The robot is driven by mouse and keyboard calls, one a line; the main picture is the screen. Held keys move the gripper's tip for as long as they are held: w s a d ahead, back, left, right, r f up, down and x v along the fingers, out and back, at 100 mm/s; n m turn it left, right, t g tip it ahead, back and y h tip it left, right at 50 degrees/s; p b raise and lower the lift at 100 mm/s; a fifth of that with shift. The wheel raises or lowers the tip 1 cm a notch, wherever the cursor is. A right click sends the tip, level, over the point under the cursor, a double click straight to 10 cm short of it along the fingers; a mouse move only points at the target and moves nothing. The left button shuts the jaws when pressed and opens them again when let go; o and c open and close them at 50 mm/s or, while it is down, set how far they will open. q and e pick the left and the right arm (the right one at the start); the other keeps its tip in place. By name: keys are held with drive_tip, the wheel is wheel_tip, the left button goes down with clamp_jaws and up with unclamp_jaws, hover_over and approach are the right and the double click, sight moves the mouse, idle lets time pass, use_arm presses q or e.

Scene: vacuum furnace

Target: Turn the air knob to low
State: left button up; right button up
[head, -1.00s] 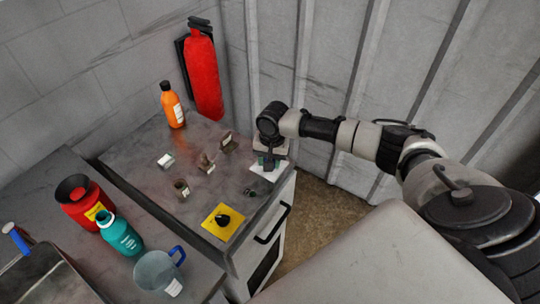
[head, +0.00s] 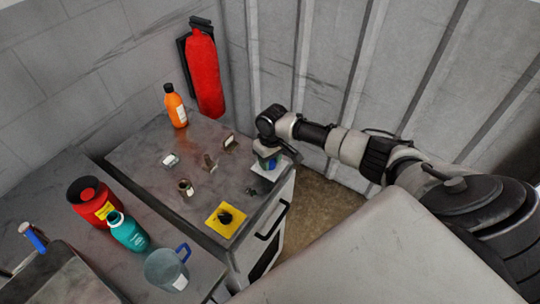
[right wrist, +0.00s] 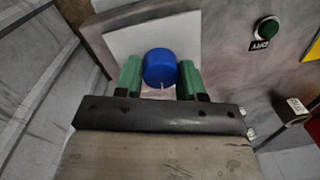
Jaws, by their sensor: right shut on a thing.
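A round blue knob (right wrist: 160,69) sits in front of a white plate (right wrist: 125,41) in the right wrist view; I cannot read a label on the plate. My right gripper (right wrist: 160,76) has its green fingertips on both sides of the knob and is shut on it. In the head view, my right gripper (head: 268,160) is over the white plate (head: 263,172) at the right corner of the grey worktop (head: 140,145), hiding most of the knob. I see no pointer mark, so I cannot tell the knob's setting. My left gripper is not in view.
A yellow plate with a black knob (head: 225,217) is near the front edge. A corrugated wall (head: 330,60) is close behind my arm.

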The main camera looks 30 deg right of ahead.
drive_tip(key=shift+n, duration=0.5)
idle(0.3)
drive_tip(key=o, duration=0.9)
drive_tip(key=shift+o, duration=0.2)
wheel_tip(320, 180, up, 11)
drive_tip(key=b, duration=0.1)
drive_tip(key=shift+d, duration=0.25)
drive_tip(key=shift+w+f, duration=0.1)
